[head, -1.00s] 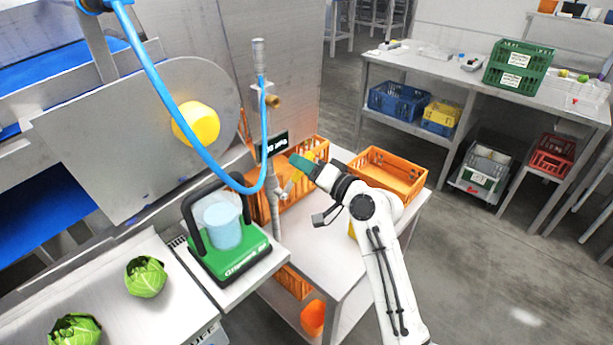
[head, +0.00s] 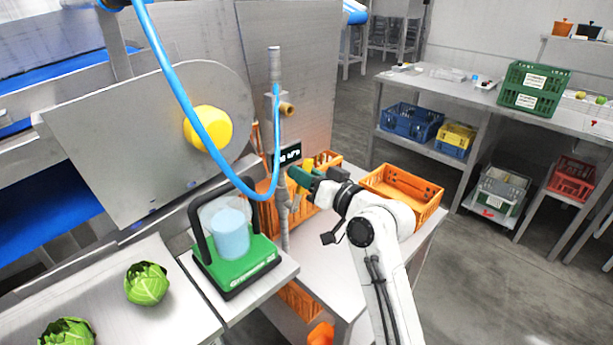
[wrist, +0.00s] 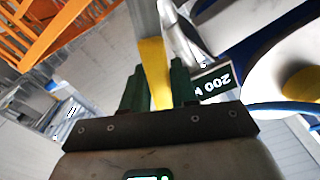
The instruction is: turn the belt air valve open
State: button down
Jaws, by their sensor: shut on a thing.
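The belt air valve (head: 284,192) sits on a thin vertical pipe beside the big steel machine panel, below a small black sign. Its yellow lever (wrist: 154,66) shows in the wrist view between the two dark green fingers of my gripper (wrist: 158,88). The fingers are shut on the lever. In the head view my gripper (head: 303,178) is at the valve, to the right of the pipe, and its fingers hide part of the lever.
A blue hose (head: 180,90) loops down in front of the pipe. Orange crates (head: 403,192) stand behind and right of my gripper on the steel table. A green-based device with a beaker (head: 236,258) stands left of the pipe. Open floor lies to the right.

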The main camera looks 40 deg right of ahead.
jog(key=shift+f, duration=0.1)
jog(key=c, duration=1)
grip_release()
jog(key=shift+o, duration=0.2)
jog(key=s+b, duration=0.1)
jog(key=s, duration=0.9)
jog(key=shift+s+d+b, duration=0.15)
jog(key=shift+s+b, duration=0.25)
jog(key=shift+c, duration=0.2)
